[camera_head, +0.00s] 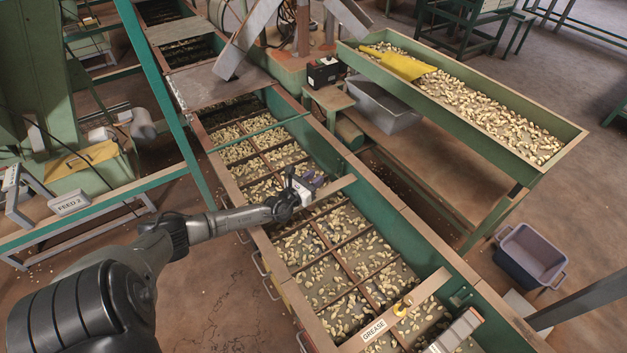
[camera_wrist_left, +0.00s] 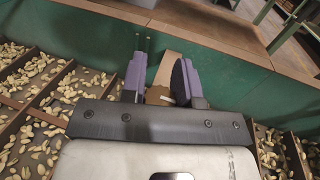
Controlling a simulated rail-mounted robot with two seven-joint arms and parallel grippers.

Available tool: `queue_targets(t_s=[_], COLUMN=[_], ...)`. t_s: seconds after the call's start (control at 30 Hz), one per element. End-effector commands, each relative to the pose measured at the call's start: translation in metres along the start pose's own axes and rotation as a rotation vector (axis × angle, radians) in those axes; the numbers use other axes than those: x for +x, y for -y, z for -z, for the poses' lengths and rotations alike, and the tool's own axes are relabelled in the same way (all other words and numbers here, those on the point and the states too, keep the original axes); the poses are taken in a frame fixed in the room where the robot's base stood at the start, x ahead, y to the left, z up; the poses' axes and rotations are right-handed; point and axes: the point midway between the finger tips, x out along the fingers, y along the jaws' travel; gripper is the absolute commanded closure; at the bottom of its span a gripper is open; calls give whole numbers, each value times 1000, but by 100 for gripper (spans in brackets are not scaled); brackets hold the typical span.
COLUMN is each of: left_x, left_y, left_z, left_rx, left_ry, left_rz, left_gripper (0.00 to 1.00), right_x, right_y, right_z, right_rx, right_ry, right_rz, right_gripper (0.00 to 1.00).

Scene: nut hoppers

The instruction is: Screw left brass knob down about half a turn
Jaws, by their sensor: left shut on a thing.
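My left gripper (camera_head: 312,180) reaches over the long sorting tray (camera_head: 398,262) from the left, at a pale crossbar (camera_head: 336,187). Its purple fingers (camera_wrist_left: 161,75) are shut on a small brownish piece (camera_wrist_left: 156,94), which I take to be the left brass knob. The fingers and the gripper body hide most of it, so its turn cannot be read. The pale crossbar also shows behind the fingers in the left wrist view (camera_wrist_left: 171,66). My right gripper is not in view.
The tray's green side wall (camera_wrist_left: 228,88) stands close beyond the fingers. A green nut trough (camera_head: 484,137) and a grey bin (camera_head: 382,107) lie to the right.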

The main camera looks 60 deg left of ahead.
Motion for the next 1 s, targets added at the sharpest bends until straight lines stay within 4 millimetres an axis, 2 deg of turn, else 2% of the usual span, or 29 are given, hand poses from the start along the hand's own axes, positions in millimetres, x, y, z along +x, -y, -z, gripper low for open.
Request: queue_targets(t_s=[0.17,0.2,0.47,0.77,0.87,1.0], left_x=[0,0,0,-3,-12,-36], left_y=[0,0,0,0,0,0], left_z=[0,0,0,-1,-2,-4], left_rx=[0,0,0,0,1,1], left_ry=[0,0,0,-1,-1,-3], left_rz=[0,0,-1,-1,0,0], left_gripper=[95,70,46,46,46,46], right_x=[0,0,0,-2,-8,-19], right_y=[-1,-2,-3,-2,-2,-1], right_z=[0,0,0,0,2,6], right_rx=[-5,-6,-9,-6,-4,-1], right_ry=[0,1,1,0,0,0], right_rz=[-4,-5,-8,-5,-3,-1], right_gripper=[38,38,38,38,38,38])
